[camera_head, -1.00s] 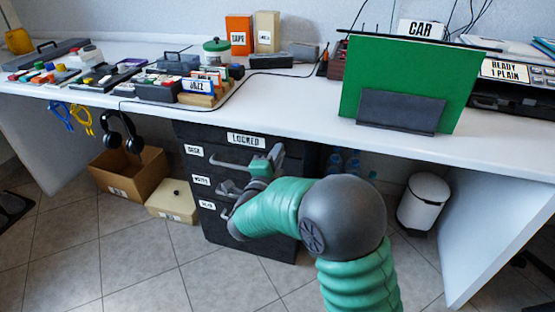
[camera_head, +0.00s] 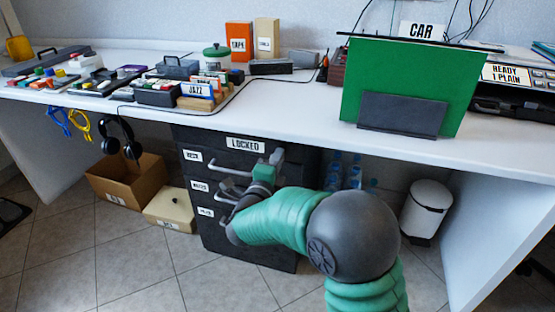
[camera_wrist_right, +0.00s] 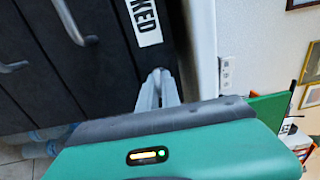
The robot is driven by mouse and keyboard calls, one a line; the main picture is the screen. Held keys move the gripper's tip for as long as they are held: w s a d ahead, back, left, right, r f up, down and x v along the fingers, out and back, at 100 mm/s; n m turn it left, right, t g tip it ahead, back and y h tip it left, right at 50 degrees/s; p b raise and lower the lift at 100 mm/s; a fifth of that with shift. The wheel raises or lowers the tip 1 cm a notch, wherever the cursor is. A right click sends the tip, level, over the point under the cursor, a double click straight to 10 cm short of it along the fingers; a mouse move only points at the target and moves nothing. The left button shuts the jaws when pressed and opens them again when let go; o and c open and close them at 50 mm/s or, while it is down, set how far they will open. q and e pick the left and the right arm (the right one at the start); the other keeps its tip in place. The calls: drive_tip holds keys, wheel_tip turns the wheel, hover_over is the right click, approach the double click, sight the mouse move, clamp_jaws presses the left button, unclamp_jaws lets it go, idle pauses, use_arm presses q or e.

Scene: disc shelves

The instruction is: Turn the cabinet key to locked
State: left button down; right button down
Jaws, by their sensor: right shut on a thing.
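The dark cabinet (camera_head: 285,245) stands under the white desk, with a "LOCKED" label (camera_head: 246,145) at its top edge and a handle on each drawer. Part of that label (camera_wrist_right: 143,20) shows in the right wrist view. My right gripper (camera_head: 276,157) is at the upper right of the cabinet front, just right of and below the label. In the right wrist view its grey fingers (camera_wrist_right: 158,88) are close together against the cabinet's upper edge. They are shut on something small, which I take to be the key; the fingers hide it. My left gripper is not in view.
The white desk (camera_head: 300,115) overhangs the cabinet and carries disc boxes and a green panel (camera_head: 405,85). A cardboard box (camera_head: 127,180) and a cream box (camera_head: 171,210) stand left of the cabinet. Bottles and a white bin (camera_head: 425,210) stand to the right.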

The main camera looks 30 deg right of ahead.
drive_tip(key=c, duration=1.6)
unclamp_jaws()
drive_tip(key=shift+s+f, duration=0.1)
drive_tip(key=shift+f, duration=0.15)
drive_tip(key=shift+o, duration=0.2)
drive_tip(key=shift+r, duration=0.15)
drive_tip(key=shift+s+a+p, duration=0.15)
drive_tip(key=shift+a+p, duration=0.15)
drive_tip(key=shift+a, duration=0.05)
drive_tip(key=p+v, duration=0.5)
drive_tip(key=v, duration=1.1)
drive_tip(key=shift+p, duration=0.35)
